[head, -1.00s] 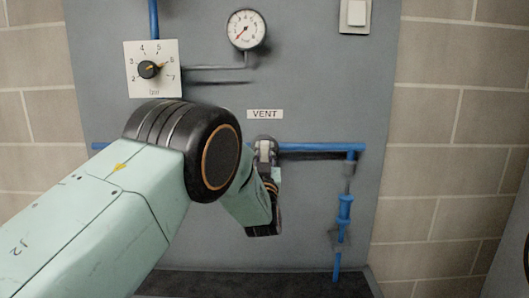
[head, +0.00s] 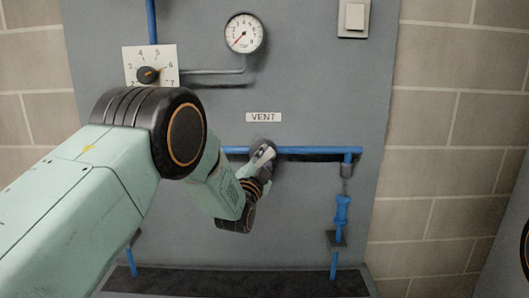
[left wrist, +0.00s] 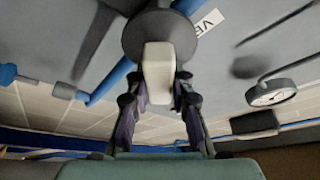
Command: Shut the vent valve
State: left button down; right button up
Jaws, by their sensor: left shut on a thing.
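The vent valve (head: 263,143) is a dark round body on a horizontal blue pipe (head: 315,150), below the VENT label (head: 263,117). My left gripper (head: 261,158) is shut on its pale handle (left wrist: 158,72), with one finger on each side in the left wrist view (left wrist: 160,92). In the head view the handle is slanted, its lower end toward the lower left, neither along the pipe nor square across it. My gripper and wrist hide part of the handle. My right gripper is not in view.
A numbered dial with a black knob (head: 148,74) sits close above my left arm. A round gauge (head: 244,33) and a white switch (head: 354,18) are higher on the grey panel (head: 310,215). A vertical blue pipe fitting (head: 342,212) stands to the right.

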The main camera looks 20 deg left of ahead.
pick_arm(q)
jog(key=m+p, duration=0.1)
jog(key=m, duration=0.1)
jog(key=m+g+h+p, duration=0.1)
jog(key=m, duration=0.2)
jog(key=shift+g, duration=0.3)
jog(key=shift+f+m+g+p, duration=0.15)
jog(key=shift+m+g+p, duration=0.25)
jog(key=shift+m, duration=0.6)
jog(key=shift+f+m+g+p, duration=0.15)
jog(key=shift+m+g+p, duration=0.25)
jog(key=shift+m, duration=0.6)
jog(key=c, duration=1.2)
grip_release()
jog(key=shift+o, duration=0.2)
jog(key=shift+d, duration=0.1)
jog(key=s+a, duration=0.1)
jog(key=s, duration=1.1)
jog(key=shift+a, duration=0.2)
